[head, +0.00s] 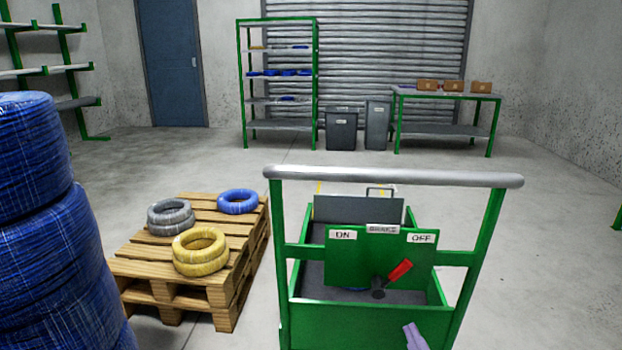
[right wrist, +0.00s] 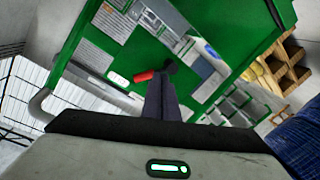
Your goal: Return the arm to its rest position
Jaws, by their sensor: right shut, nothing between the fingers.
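My right gripper (head: 413,334) shows at the bottom of the head view, in front of the green cart (head: 365,322). In the right wrist view its dark fingers (right wrist: 166,88) are shut together with nothing between them. The brake lever's red handle (head: 399,271) tilts up and right, toward the OFF label (head: 422,238). The red handle (right wrist: 144,76) also shows just beyond the fingertips in the right wrist view; the gripper is not closed on it. My left gripper is not in view.
A pallet (head: 230,299) with grey, yellow (head: 200,252) and blue (head: 238,202) cable coils stands left of the cart. Stacked blue coils (head: 40,215) rise at the near left. A shelf (head: 316,95), bins and a table (head: 440,95) stand at the back. Floor right of the cart is clear.

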